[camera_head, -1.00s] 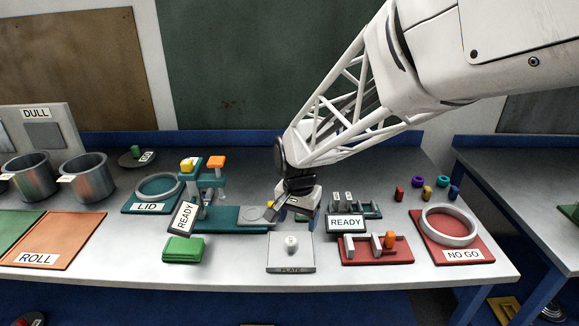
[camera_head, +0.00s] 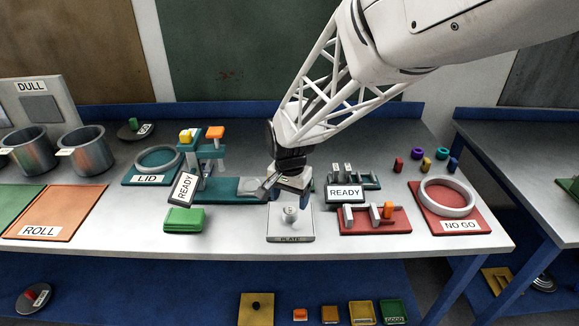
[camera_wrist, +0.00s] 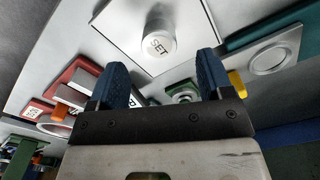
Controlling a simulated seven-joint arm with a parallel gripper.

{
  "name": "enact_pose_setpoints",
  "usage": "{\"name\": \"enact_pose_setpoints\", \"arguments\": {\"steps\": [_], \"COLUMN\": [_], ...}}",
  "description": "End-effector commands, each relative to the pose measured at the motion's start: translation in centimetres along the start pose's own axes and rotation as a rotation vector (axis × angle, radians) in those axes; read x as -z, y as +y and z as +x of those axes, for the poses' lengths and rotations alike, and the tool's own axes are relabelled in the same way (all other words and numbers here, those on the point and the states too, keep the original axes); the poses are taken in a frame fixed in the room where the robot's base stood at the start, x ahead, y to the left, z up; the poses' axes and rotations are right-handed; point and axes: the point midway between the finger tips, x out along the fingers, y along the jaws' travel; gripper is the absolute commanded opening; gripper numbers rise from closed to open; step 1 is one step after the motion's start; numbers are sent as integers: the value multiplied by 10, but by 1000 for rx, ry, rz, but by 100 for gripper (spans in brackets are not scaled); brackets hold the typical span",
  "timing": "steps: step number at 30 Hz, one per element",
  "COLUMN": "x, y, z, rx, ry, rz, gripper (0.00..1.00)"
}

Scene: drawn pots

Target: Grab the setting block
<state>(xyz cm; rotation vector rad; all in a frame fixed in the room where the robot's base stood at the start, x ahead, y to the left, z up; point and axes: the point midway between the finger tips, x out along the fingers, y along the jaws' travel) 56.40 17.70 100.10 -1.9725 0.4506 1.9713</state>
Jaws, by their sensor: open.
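The setting block is a small pale cylinder (camera_head: 290,213) standing on the light grey plate (camera_head: 290,232) marked PLATE near the table's front. In the wrist view its top, marked SET (camera_wrist: 158,43), lies just beyond and between my two dark blue fingers. My gripper (camera_head: 288,192) is open and empty, behind and above the block in the head view. The fingers (camera_wrist: 162,68) show apart in the wrist view, with no visible contact with the block.
A teal press (camera_head: 232,189) with a READY sign stands left of the plate, with green pads (camera_head: 184,220) in front. A red fixture (camera_head: 375,226) with an orange peg is close on the right, below another READY sign (camera_head: 345,193). Bare table lies in front of the plate.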

Motion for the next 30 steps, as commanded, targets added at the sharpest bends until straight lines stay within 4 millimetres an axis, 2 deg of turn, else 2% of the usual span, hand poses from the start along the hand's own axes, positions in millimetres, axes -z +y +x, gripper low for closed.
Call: {"name": "enact_pose_setpoints", "arguments": {"steps": [13,24,30], "x": [0,-1,-1], "y": [0,2,1], "z": [6,44,53], "rx": [-1,-2,-1], "ry": [-2,-2,-1], "rz": [0,0,0], "gripper": [73,73,73]}}
